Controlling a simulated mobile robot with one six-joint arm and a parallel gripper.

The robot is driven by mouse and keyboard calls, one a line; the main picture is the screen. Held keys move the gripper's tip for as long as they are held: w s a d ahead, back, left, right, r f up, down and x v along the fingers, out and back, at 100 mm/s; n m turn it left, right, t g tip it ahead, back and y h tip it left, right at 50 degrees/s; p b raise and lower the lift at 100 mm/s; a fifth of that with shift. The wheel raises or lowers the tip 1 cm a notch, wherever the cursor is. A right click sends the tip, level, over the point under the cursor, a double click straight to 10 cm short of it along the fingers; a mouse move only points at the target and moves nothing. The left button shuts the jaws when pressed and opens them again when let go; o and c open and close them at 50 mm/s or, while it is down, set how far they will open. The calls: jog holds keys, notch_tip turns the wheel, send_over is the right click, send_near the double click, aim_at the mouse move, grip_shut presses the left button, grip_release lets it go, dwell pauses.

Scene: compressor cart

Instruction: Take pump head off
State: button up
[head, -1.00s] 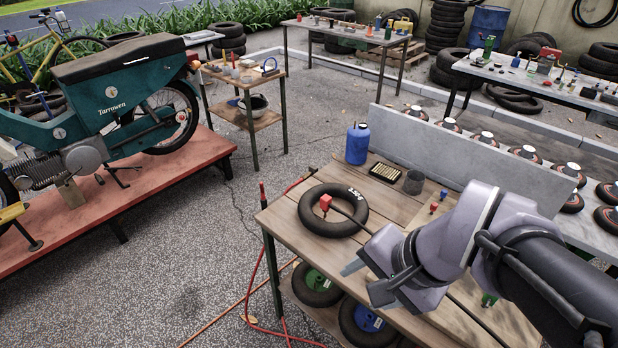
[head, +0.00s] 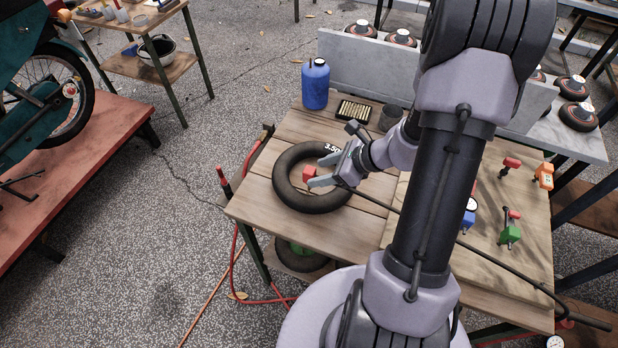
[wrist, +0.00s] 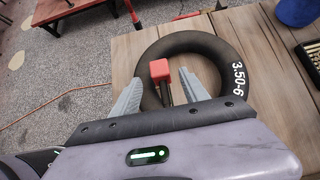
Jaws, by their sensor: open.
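The pump head (head: 309,173) is a small red block at the inner side of a black tyre (head: 290,200) lying flat on the wooden cart top. A dark hose runs from it to the right. In the wrist view the red pump head (wrist: 159,69) stands between the fingertips, slightly beyond them, with a dark stem below it. My gripper (head: 322,170) is open, with its grey fingers reaching over the tyre on either side of the pump head. In the wrist view my gripper (wrist: 160,76) shows a gap around the block. Whether a finger touches it, I cannot tell.
A blue bottle (head: 315,84), a box of brass pieces (head: 356,111) and a dark cup (head: 390,118) stand behind the tyre. A board at right holds a green tool (head: 510,232) and other small coloured items. A grey upright panel (head: 350,58) borders the back.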

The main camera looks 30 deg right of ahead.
aim_at(304, 173)
jog(key=b+x, duration=0.1)
jog(key=x, duration=0.3)
jog(key=b+x, duration=0.1)
jog(key=x, duration=0.1)
jog(key=shift+w+a+r+b, duration=0.15)
jog(key=shift+w+a+b, duration=0.15)
jog(key=shift+w, duration=0.1)
jog(key=shift+d+r, duration=0.1)
grip_shut()
